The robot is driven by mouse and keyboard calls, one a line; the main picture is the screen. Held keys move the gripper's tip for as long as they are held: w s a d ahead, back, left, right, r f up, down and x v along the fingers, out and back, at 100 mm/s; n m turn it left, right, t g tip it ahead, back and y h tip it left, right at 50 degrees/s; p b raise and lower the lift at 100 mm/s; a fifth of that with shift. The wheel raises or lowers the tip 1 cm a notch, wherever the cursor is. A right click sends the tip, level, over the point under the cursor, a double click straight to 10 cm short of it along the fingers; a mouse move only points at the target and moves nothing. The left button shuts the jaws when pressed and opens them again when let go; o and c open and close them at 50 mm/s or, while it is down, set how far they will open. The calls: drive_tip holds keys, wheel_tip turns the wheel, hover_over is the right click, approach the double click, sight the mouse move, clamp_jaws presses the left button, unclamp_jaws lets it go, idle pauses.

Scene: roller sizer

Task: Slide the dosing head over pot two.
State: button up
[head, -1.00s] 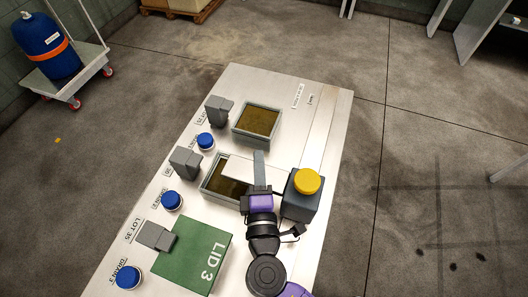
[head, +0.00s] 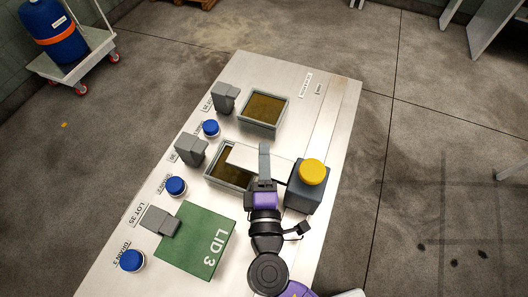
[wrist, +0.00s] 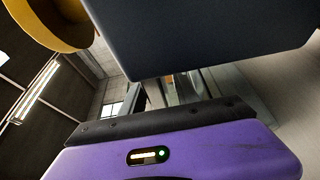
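The dosing head is a dark block (head: 307,197) with a yellow cap (head: 313,171) and a pale flat arm (head: 240,158) reaching left. In the head view the arm's end overlaps the right part of the middle pot (head: 220,178), an open grey tray of brown contents, taken as pot two. My gripper (head: 264,152) lies across the pale arm, left of the block, its grey fingers seen as one narrow bar. Any gap or contact is hidden. In the wrist view a large dark block (wrist: 200,30) and yellow round part (wrist: 45,25) fill the top; fingertips are unclear.
Another open pot (head: 282,121) stands farther back. A green lid marked LID 3 (head: 195,240) lies nearer. Grey upright fixtures (head: 190,150) and blue caps (head: 176,186) line the table's left side. The table's far right strip (head: 335,110) is clear.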

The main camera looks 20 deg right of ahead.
sight(276, 177)
drive_tip(key=b+v, duration=0.1)
drive_tip(key=v, duration=0.5)
drive_tip(key=shift+s+a, duration=0.1)
idle(0.5)
